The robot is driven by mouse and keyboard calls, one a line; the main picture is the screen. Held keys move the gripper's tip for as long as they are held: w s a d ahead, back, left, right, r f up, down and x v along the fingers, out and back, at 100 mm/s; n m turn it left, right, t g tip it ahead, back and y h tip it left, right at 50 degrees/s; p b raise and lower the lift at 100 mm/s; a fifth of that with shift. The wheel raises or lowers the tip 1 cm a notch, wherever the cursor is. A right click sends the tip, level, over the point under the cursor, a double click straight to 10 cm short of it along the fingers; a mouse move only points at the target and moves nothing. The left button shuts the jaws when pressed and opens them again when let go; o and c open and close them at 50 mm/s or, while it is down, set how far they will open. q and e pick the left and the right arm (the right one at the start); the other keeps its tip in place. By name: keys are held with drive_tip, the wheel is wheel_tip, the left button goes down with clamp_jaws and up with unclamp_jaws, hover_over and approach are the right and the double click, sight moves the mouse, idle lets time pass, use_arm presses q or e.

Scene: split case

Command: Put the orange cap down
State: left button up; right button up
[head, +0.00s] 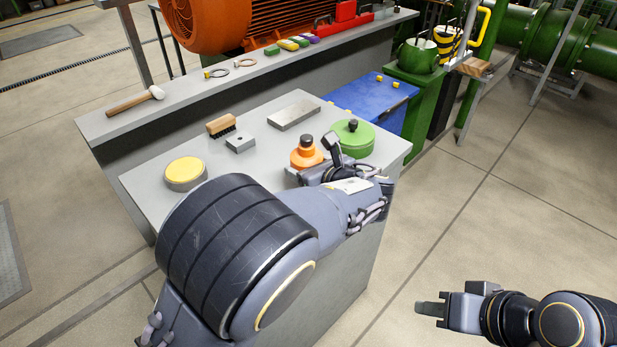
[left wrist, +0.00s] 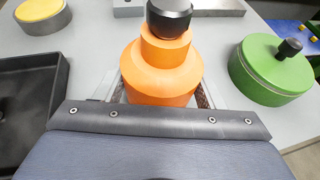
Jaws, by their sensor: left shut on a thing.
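The orange cap (head: 305,153) is a stepped orange piece with a black knob on top. It stands upright over the grey bench top (head: 265,150), left of the green lid. My left gripper (head: 308,168) is shut on it. In the left wrist view the orange cap (left wrist: 160,75) sits between the two fingers of the left gripper (left wrist: 157,92). Its underside is hidden, so I cannot tell if it touches the bench. My right gripper (head: 430,308) is low at the right, away from the bench, and its opening cannot be made out.
A green lid (head: 352,137) stands close right of the cap. A yellow-topped disc (head: 185,172), brush (head: 221,125), small metal block (head: 240,142) and metal plate (head: 293,116) lie behind and left. A black tray (left wrist: 30,115) shows in the left wrist view.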

use_arm(q)
drive_tip(key=shift+w+f, duration=0.15)
drive_tip(key=shift+f, duration=0.75)
drive_tip(key=shift+w+f, duration=0.1)
drive_tip(key=shift+f, duration=0.75)
drive_tip(key=shift+f+b, duration=0.15)
drive_tip(key=shift+b, duration=0.15)
drive_tip(key=o, duration=1.1)
drive_tip(key=shift+o, duration=0.2)
drive_tip(key=shift+r, duration=0.25)
drive_tip(key=p+v, duration=0.1)
drive_tip(key=v, duration=1.1)
drive_tip(key=shift+f, duration=0.1)
